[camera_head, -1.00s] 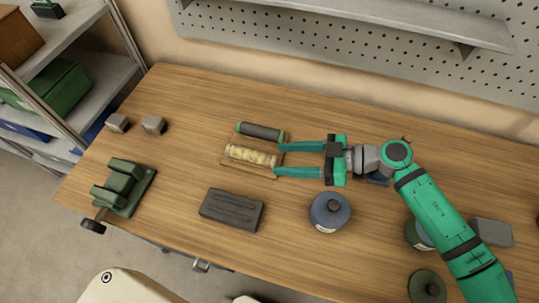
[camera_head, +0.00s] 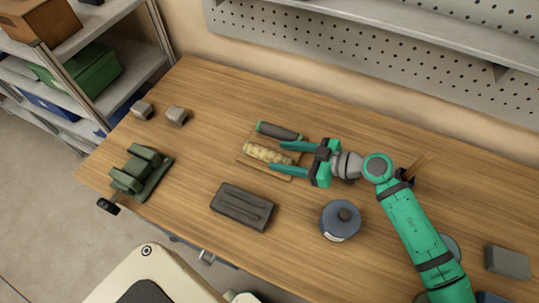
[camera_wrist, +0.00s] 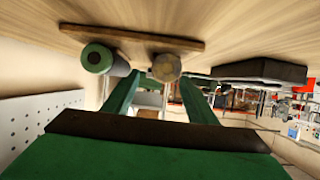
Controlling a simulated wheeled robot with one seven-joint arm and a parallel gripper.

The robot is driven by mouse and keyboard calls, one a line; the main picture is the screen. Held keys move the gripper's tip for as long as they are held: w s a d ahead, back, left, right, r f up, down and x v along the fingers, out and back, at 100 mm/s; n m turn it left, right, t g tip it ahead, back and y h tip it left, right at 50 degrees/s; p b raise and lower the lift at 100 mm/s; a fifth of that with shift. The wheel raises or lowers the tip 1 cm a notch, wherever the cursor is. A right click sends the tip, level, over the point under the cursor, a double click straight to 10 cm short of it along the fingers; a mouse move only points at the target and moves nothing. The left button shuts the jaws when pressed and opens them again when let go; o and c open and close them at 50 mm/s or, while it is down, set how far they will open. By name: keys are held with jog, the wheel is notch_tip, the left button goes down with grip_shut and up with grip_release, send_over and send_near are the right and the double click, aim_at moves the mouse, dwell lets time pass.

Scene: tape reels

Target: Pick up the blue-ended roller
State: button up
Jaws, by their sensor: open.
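Two rollers lie side by side on a thin brown board (camera_head: 243,160). The cream, yellowish roller (camera_head: 262,153) is nearer the table's front; its grey-brown end (camera_wrist: 166,67) shows in the wrist view. The dark grey roller (camera_head: 279,132) behind it has green ends; one green end (camera_wrist: 97,57) shows in the wrist view. I cannot make out a clearly blue end on either. My gripper (camera_head: 276,157) is open, reaching from the right. Its fingers lie either side of the cream roller's right end, partly covering it. The wrist view does not show them pressing on it.
A dark grey block (camera_head: 242,206) and a blue-grey round reel (camera_head: 340,221) stand in front. A green stand (camera_head: 141,173) and two small grey blocks (camera_head: 177,115) are at left. A grey box (camera_head: 507,262) is at right. The perforated wall panel (camera_head: 370,55) is behind.

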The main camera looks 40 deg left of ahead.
aim_at(279, 156)
jog(key=shift+x, duration=1.9)
jog(key=shift+s, duration=0.15)
jog(key=shift+c, duration=0.7)
jog(key=c, duration=1.1)
jog(key=shift+r, duration=0.1)
jog(key=shift+c, duration=0.2)
